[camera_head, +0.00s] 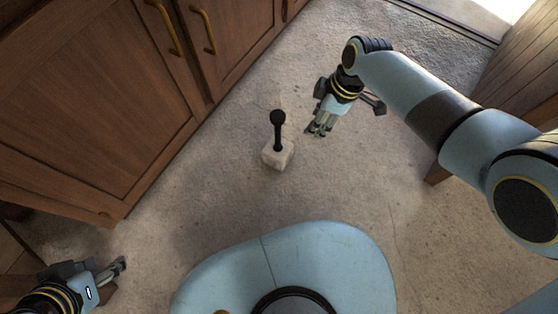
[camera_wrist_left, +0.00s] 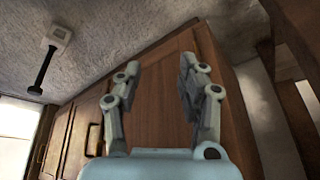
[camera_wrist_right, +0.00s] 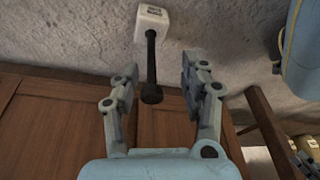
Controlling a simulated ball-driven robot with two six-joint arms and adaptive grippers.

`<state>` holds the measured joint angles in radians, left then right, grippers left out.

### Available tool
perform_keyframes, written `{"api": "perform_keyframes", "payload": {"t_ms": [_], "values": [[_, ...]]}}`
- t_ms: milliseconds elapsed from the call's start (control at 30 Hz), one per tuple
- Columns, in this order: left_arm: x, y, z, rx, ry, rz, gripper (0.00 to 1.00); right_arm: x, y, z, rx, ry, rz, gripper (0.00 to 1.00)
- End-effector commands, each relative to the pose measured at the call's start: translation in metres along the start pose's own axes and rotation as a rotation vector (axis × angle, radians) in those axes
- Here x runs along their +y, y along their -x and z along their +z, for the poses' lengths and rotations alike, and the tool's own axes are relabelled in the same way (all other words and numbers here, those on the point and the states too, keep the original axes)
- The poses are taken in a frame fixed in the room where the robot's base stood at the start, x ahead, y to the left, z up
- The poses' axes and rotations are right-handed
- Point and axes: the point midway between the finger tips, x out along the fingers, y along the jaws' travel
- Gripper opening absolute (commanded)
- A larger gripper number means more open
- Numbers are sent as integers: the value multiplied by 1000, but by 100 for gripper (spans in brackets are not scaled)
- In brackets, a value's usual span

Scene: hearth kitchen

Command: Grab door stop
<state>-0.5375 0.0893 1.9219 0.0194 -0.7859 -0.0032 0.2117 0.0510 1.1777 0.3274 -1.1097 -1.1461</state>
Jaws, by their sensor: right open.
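The door stop is a pale stone-like block (camera_head: 278,153) with an upright black post and round knob, standing on the floor in the head view. My right gripper (camera_head: 318,130) is to the right of it, apart from it and empty. In the right wrist view the door stop (camera_wrist_right: 152,24) shows beyond the open fingers (camera_wrist_right: 152,85), its black post reaching between them in the picture. My left gripper (camera_head: 122,267) is at the lower left, far from the door stop. In the left wrist view its fingers (camera_wrist_left: 155,80) are apart and empty, and the door stop (camera_wrist_left: 58,36) is at the upper left.
Wooden cabinets (camera_head: 90,90) with brass handles line the left side. A wooden piece (camera_head: 520,75) stands at the right, with a leg near my right arm. A doorway threshold (camera_head: 440,18) is at the top right. The stone floor around the door stop is clear.

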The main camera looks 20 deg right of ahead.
Motion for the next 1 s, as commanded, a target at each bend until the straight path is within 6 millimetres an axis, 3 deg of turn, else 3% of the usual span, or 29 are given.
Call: {"api": "perform_keyframes", "payload": {"t_ms": [33,200,333,467,800,1000], "values": [[4,-14,8,-4,-2,6,40,5,-29,-4,14,70,-31,45],[11,1,-12,32,-8,18,40,24,-36,-38,81,306,-86,45],[14,12,-22,50,-10,23,40,30,-33,-52,111,409,-106,45],[15,12,-25,79,-9,23,40,32,-34,-58,123,447,-110,45],[17,-20,-19,299,-11,12,40,27,-69,-61,122,447,-111,45],[18,-26,-16,398,-13,9,40,26,-81,-63,122,446,-109,45]]}}
